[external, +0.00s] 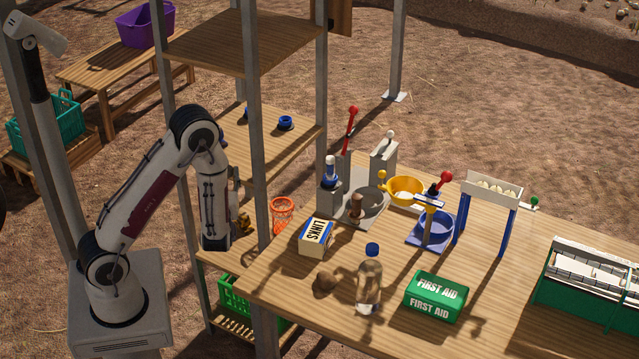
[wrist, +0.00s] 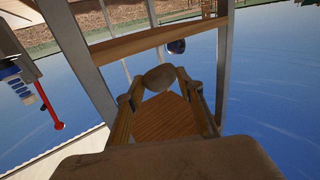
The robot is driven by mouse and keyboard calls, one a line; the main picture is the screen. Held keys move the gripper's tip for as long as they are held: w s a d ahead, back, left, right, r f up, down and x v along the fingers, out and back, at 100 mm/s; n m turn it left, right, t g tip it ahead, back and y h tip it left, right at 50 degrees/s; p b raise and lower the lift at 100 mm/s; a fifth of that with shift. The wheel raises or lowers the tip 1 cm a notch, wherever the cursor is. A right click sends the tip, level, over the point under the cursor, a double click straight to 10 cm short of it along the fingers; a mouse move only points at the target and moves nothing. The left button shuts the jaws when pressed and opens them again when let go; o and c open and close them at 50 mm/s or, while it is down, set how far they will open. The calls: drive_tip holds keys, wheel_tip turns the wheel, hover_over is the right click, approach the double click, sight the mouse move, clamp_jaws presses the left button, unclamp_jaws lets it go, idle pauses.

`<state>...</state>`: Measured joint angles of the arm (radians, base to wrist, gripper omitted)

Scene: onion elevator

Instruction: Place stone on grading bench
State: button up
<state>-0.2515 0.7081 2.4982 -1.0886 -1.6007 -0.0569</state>
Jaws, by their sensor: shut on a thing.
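My gripper (wrist: 160,78) is shut on a stone, a smooth grey-beige oval lump (wrist: 158,76) pinched between its fingertips in the wrist view. In the external view my gripper (external: 243,222) is low, beside the grey frame post at the left end of the large wooden bench (external: 270,283); the post partly hides it. I cannot make out the stone clearly there. The bench is probably the grading bench, but no label shows this. A rough brown lump (external: 325,280) lies on the bench near its front left.
Grey posts and wooden shelves (external: 240,41) rise close to my arm. A green crate (external: 236,296) sits below.

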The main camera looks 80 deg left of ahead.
drive_tip(key=a+r, duration=0.1)
drive_tip(key=a, duration=0.2)
drive_tip(key=a+r, duration=0.1)
drive_tip(key=a, duration=0.1)
drive_tip(key=shift+s+a+r, duration=0.15)
drive_tip(key=shift+s+r, duration=0.2)
drive_tip(key=shift+s, duration=0.05)
drive_tip(key=w+a+r+m+t+h, duration=0.3)
drive_tip(key=w+a+r+m+t, duration=0.1)
drive_tip(key=w, duration=0.5)
drive_tip(key=shift+w+a+r+m+t+h, duration=0.4)
drive_tip(key=shift+a+m+t, duration=0.3)
drive_tip(key=shift+a+t, duration=0.9)
drive_tip(key=shift+d, duration=0.25)
drive_tip(key=shift+f, duration=0.15)
hover_over(248, 159)
drive_tip(key=shift+f, duration=2.8)
drive_tip(key=shift+f, duration=0.1)
drive_tip(key=shift+f, duration=1.8)
drive_tip(key=shift+f, duration=0.15)
